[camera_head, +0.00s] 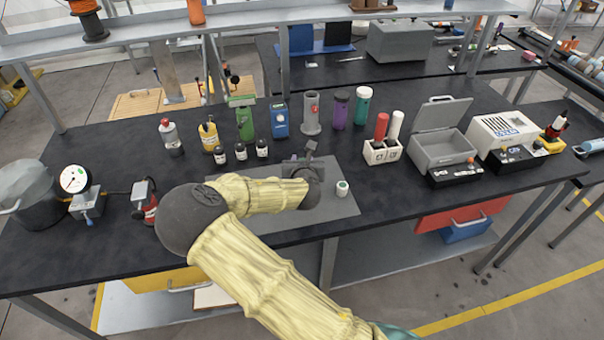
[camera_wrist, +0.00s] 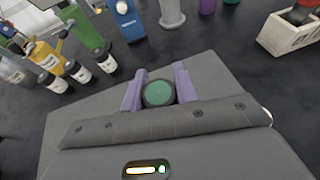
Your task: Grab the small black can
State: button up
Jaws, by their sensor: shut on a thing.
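My gripper (camera_wrist: 158,88) has two purple fingers and is shut on a small dark can with a green top (camera_wrist: 158,94), seen from above between the fingers in the wrist view. In the head view my gripper (camera_head: 300,163) is over the grey mat (camera_head: 285,213), and my wrist hides most of the fingers and the held can. A small white can with a green top (camera_head: 342,189) stands on the right side of the mat. Several small black bottles with white labels (camera_head: 241,152) stand behind the mat to the left.
A yellow bottle (camera_head: 209,137), green container (camera_head: 244,122), blue box (camera_head: 280,120) and grey cylinder (camera_head: 311,114) stand behind. A white holder (camera_head: 382,152) and an open grey case (camera_head: 442,150) are to the right. The black table (camera_head: 380,208) is clear at front right.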

jog(key=shift+r, duration=0.9)
